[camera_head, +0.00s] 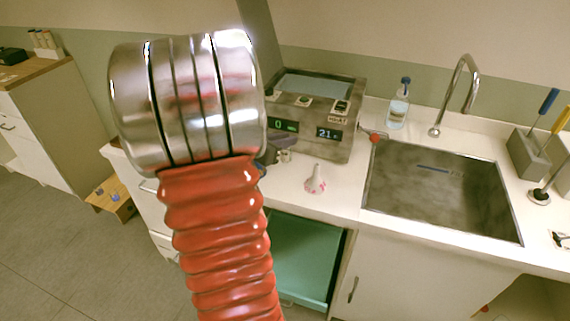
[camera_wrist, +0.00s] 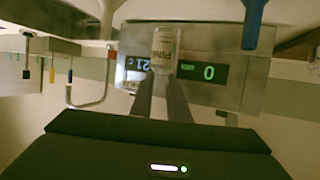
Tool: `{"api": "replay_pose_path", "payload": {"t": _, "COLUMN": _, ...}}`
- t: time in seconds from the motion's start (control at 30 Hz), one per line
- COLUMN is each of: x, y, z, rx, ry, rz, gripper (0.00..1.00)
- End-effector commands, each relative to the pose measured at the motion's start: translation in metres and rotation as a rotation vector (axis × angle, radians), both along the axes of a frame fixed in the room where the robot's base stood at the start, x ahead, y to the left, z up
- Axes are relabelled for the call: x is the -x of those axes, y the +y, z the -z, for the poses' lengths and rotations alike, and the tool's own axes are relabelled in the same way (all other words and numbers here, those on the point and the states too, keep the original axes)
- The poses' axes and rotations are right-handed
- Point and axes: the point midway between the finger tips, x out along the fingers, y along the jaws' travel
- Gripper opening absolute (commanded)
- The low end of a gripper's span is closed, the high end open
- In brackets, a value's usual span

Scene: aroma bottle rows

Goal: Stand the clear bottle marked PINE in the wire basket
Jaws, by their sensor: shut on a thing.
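My gripper (camera_wrist: 163,88) shows in the wrist view, which is turned upside down. Its two dark fingers are shut on a small clear bottle (camera_wrist: 164,48) with a pale label. The dark lettering on the label looks like PINE but is small and partly unclear. The fingertips cover one end of the bottle. The bottle is in front of the grey machine's display. In the head view my red bellows arm hides the gripper and the bottle. I see no wire basket in either view.
The grey machine (camera_head: 318,112) with green digits stands on the white counter, beside a sink (camera_head: 440,190) and tap (camera_head: 462,90). A pump bottle (camera_head: 398,105) stands behind the sink. A pink-spotted white thing (camera_head: 315,180) is on the counter front. A low wooden stand (camera_head: 122,208) is at left.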

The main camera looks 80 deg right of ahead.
Motion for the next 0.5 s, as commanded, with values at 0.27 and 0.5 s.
{"api": "replay_pose_path", "payload": {"t": 0.27, "x": 0.000, "y": 0.000, "z": 0.031, "rx": 0.001, "ry": 0.001, "rz": 0.001, "gripper": 0.00}}
{"api": "replay_pose_path", "payload": {"t": 0.5, "x": 0.000, "y": 0.000, "z": 0.032, "rx": 0.002, "ry": 0.000, "rz": 0.002, "gripper": 0.00}}
